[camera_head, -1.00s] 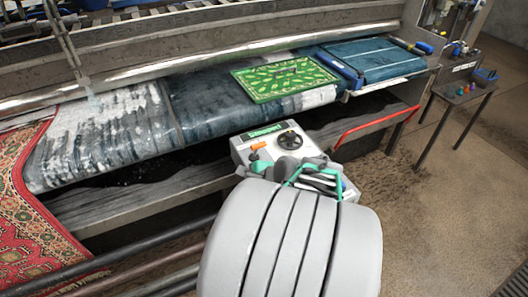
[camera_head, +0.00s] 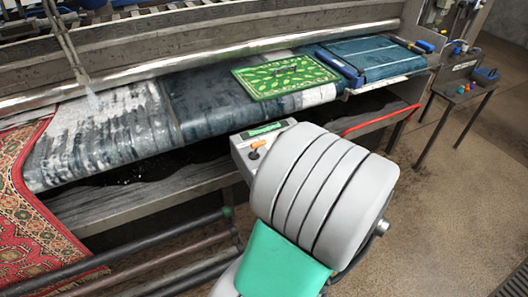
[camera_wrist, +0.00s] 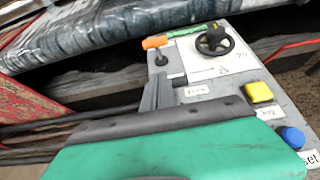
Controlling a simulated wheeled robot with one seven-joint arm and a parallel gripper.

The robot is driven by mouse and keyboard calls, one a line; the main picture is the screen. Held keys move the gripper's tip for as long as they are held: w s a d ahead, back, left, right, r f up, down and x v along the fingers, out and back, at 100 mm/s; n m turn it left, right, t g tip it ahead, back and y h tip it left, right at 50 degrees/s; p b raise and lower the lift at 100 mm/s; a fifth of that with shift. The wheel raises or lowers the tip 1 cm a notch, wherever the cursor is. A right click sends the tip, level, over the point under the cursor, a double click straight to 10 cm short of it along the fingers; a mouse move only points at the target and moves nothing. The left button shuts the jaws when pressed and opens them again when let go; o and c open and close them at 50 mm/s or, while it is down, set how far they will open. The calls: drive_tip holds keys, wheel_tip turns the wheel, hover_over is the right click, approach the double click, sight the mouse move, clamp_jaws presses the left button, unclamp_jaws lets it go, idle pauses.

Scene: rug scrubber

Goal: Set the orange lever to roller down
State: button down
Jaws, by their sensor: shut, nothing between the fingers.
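The orange lever (camera_head: 257,145) sticks up from the grey control box (camera_head: 238,154) in the head view. In the wrist view the lever (camera_wrist: 154,43) shows its orange handle at the box's far left corner, with a dark stem and base below. My gripper (camera_wrist: 159,82) is shut and empty, its dark fingers over the left side of the panel. The fingertips are close to the lever's base on the near side and look apart from the handle. In the head view my own arm hides the gripper. Which setting the lever is in cannot be read.
The panel also carries a black handwheel (camera_wrist: 214,41), a yellow button (camera_wrist: 259,91) and a blue button (camera_wrist: 291,137). Behind stands the roller bed with a green mat (camera_head: 285,77). A red rug (camera_head: 40,200) hangs at left. A red bar (camera_head: 382,120) runs along the right.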

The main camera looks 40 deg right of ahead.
approach(256, 149)
wheel_tip(256, 149, down, 2)
drive_tip(key=shift+s+f, duration=0.15)
drive_tip(key=shift+f, duration=0.05)
drive_tip(key=w, duration=0.1)
drive_tip(key=w+d+r, duration=0.1)
drive_tip(key=w, duration=0.1)
drive_tip(key=shift+w+d+r, duration=0.15)
drive_tip(key=shift+r, duration=0.1)
drive_tip(key=shift+r+p, duration=0.1)
drive_tip(key=shift+p, duration=0.25)
